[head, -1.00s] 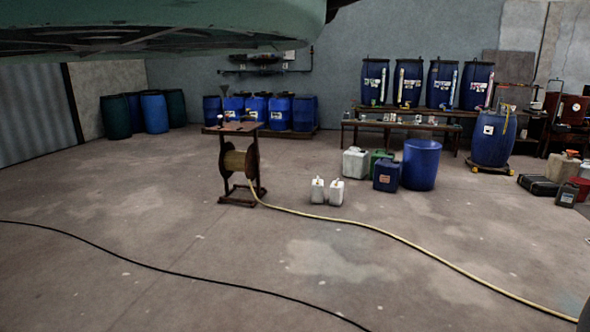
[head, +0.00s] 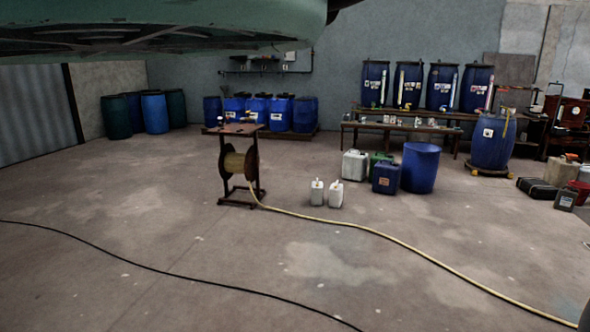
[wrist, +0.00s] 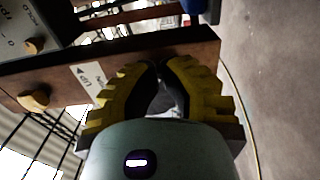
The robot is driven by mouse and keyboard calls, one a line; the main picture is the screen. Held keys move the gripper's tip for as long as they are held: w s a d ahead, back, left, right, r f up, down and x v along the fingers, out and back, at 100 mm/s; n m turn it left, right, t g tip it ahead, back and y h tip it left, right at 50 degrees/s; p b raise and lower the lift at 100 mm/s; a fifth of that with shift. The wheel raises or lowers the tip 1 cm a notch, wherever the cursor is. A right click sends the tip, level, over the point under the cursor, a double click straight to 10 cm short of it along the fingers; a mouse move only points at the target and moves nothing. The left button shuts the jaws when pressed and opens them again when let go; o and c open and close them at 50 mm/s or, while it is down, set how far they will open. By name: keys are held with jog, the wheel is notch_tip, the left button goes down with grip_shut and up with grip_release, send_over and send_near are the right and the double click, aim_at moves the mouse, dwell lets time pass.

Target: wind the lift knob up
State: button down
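In the wrist view, a brown panel (wrist: 118,62) carries a white label (wrist: 88,82) with an up arrow and lettering that appears to read LIFT. My gripper (wrist: 161,68), with yellow ribbed fingers, is right beside this label at the panel's edge. The fingertips are close together with a dark and grey gap between them. I cannot make out whether a knob is held there; the lift knob is not clearly visible. An orange-brown knob (wrist: 35,100) sits left of the label, apart from my fingers. The head view does not show my gripper.
A grey control box (wrist: 35,30) with another knob is at the wrist view's upper left. In the head view, a hose reel (head: 238,163) trails a yellow hose (head: 380,236), and a black cable (head: 150,266) crosses the floor. Blue drums (head: 420,167) and canisters stand farther back.

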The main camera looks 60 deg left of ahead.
jog(key=shift+p+v, duration=0.6)
jog(key=shift+v, duration=0.9)
jog(key=c, duration=1.6)
grip_release()
jog(key=shift+d, duration=0.1)
jog(key=shift+f, duration=0.1)
grip_shut()
jog(key=w+a+r+n+t+y+b, duration=0.2)
jog(key=w+a+r+n, duration=0.1)
jog(key=w+a+n, duration=0.35)
jog(key=s+d+r+n+g+h+b, duration=0.1)
jog(key=s+d+r+n+g+h, duration=0.15)
jog(key=r+n, duration=0.25)
jog(key=shift+n+y, duration=0.25)
jog(key=shift+y, duration=0.1)
jog(key=shift+b+x, duration=0.3)
jog(key=shift+x, duration=2.55)
